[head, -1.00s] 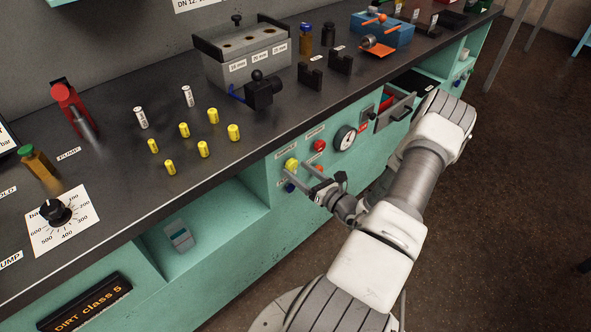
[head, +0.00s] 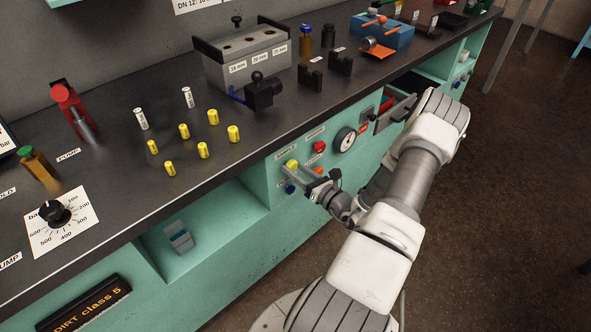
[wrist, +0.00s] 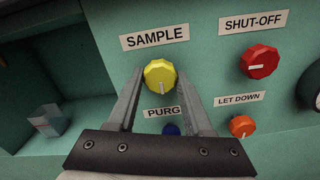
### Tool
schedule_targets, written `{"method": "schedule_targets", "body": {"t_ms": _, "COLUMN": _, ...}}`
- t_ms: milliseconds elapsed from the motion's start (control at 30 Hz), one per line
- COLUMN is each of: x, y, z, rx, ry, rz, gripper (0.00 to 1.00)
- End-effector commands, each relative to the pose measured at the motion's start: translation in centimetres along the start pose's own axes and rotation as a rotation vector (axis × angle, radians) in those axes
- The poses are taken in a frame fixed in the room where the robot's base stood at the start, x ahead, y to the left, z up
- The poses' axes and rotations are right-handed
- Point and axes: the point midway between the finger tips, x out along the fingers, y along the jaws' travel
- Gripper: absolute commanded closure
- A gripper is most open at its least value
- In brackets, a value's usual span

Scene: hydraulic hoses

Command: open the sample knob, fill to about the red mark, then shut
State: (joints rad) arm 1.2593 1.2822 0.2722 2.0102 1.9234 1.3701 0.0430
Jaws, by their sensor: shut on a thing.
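The yellow SAMPLE knob (wrist: 159,76) is on the green panel, with its white pointer line towards the lower right in the wrist view. It also shows in the head view (head: 292,164). My gripper (wrist: 155,90) is shut on this knob, one finger at each side. A small clear and grey container (head: 179,236) stands in the open niche left of the panel. It shows blurred in the wrist view (wrist: 47,120). I cannot make out its fill level or a red mark.
A red SHUT-OFF knob (wrist: 259,61) and an orange LET DOWN knob (wrist: 242,126) are close right of my gripper. A blue PURGE knob (wrist: 171,129) is just below. A gauge (head: 344,139) and an open drawer (head: 396,110) lie further right.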

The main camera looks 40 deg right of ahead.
Motion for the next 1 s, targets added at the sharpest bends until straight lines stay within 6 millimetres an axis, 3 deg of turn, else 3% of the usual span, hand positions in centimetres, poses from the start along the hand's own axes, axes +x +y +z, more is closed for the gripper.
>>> {"method": "schedule_targets", "body": {"t_ms": 167, "x": -0.05, "y": 0.06, "z": 0.12, "rx": 0.06, "ry": 0.0, "rz": -0.001, "gripper": 1.0}}
{"method": "schedule_targets", "body": {"t_ms": 500, "x": -0.06, "y": 0.12, "z": 0.08, "rx": 0.352, "ry": 0.001, "rz": -0.001, "gripper": 1.0}}
{"method": "schedule_targets", "body": {"t_ms": 933, "x": -0.06, "y": 0.14, "z": -0.11, "rx": 0.401, "ry": 0.002, "rz": 0.0, "gripper": 1.0}}
{"method": "schedule_targets", "body": {"t_ms": 967, "x": -0.06, "y": 0.14, "z": -0.11, "rx": 0.401, "ry": 0.002, "rz": 0.0, "gripper": 0.44}}
{"method": "schedule_targets", "body": {"t_ms": 1000, "x": -0.05, "y": 0.14, "z": -0.11, "rx": 0.401, "ry": 0.002, "rz": 0.0, "gripper": 0.37}}
